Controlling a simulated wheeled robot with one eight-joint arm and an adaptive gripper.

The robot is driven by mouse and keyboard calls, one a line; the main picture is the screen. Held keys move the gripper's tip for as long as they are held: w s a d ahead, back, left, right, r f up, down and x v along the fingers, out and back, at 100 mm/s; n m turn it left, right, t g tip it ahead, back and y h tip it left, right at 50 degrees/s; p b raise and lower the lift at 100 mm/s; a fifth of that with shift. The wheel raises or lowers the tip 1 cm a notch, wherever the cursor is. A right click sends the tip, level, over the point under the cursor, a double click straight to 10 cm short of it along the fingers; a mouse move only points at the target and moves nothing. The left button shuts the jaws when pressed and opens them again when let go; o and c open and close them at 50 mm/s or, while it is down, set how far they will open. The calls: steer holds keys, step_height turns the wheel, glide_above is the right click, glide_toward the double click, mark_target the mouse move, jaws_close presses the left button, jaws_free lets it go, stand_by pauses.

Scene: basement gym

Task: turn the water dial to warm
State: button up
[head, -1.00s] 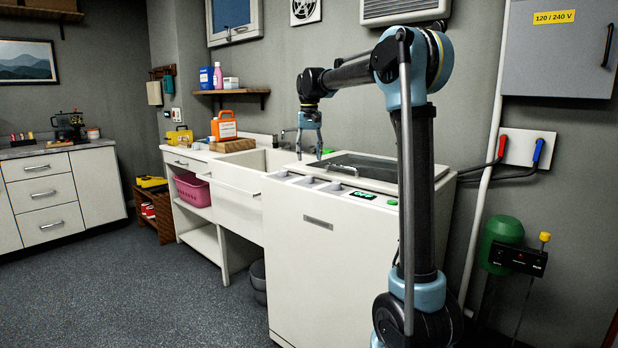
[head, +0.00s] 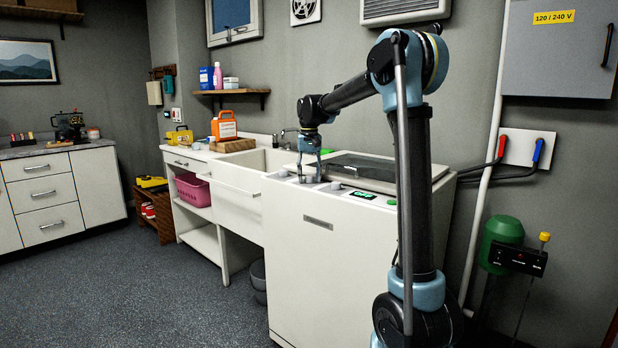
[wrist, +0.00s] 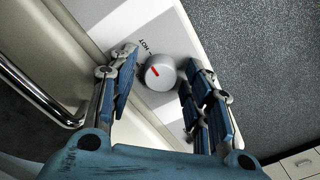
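A round grey dial (wrist: 160,72) with a short red mark sits on the light control panel (wrist: 178,35) in the wrist view. The word HOT is printed just above and left of it, and the red mark points to the upper left; other lettering is too small or hidden. My gripper (wrist: 158,82) is open, with one blue-padded finger on each side of the dial and gaps between them. In the head view my gripper (head: 309,178) points down over the front panel of the white washer (head: 325,260) and hides the dial there.
A chrome handle (wrist: 42,98) runs close left of my fingers, beside the washer's lid (head: 370,169). A green display (head: 362,195) and a green button (head: 392,202) lie to the right on the panel. A white sink (head: 240,180) adjoins on the left.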

steer(key=c, duration=0.7)
steer(key=shift+n, duration=0.3)
steer(key=n, duration=0.3)
steer(key=shift+n, duration=2.5)
